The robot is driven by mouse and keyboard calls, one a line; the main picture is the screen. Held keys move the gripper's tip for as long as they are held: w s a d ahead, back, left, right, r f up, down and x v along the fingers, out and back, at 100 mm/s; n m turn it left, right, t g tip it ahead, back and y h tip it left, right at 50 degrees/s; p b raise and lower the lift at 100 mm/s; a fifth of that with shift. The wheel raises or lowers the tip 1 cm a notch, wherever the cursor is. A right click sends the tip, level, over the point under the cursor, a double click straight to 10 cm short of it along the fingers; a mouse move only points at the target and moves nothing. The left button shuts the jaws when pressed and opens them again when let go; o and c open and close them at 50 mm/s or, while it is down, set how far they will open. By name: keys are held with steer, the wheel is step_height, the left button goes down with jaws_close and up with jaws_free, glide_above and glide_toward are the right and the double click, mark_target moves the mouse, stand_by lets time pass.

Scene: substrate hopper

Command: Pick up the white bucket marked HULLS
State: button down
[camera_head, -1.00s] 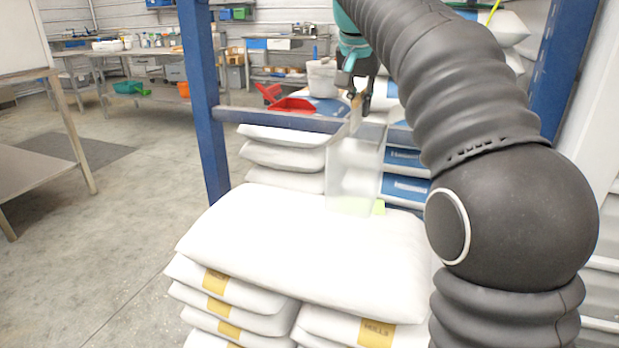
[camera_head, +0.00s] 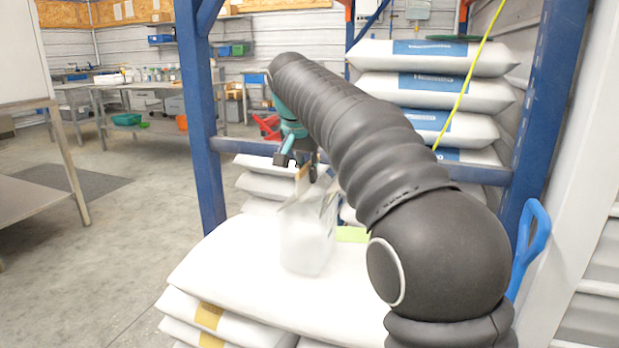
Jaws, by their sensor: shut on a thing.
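My gripper (camera_head: 304,176) is shut at the top edge of a pale, see-through, tall container (camera_head: 308,238), by a tan part there. The container hangs roughly upright over the top white sack, slightly tilted. I cannot tell if its base touches the sack. No HULLS marking can be read on it, and I cannot tell if it is the white bucket. No other white bucket shows now; my arm covers part of the rack behind.
White sacks (camera_head: 220,262) with yellow labels are stacked below. A yellow-green patch (camera_head: 352,234) lies beside the container. Blue rack posts (camera_head: 200,120) and a blue crossbeam stand behind. Blue-labelled sacks (camera_head: 438,90) are at back right, a blue handle (camera_head: 532,245) at right.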

steer(key=shift+f, duration=0.2)
steer(key=c, duration=1.3)
jaws_free()
steer(key=p+v, duration=0.3)
steer(key=v, duration=0.9)
steer(key=shift+p, duration=0.3)
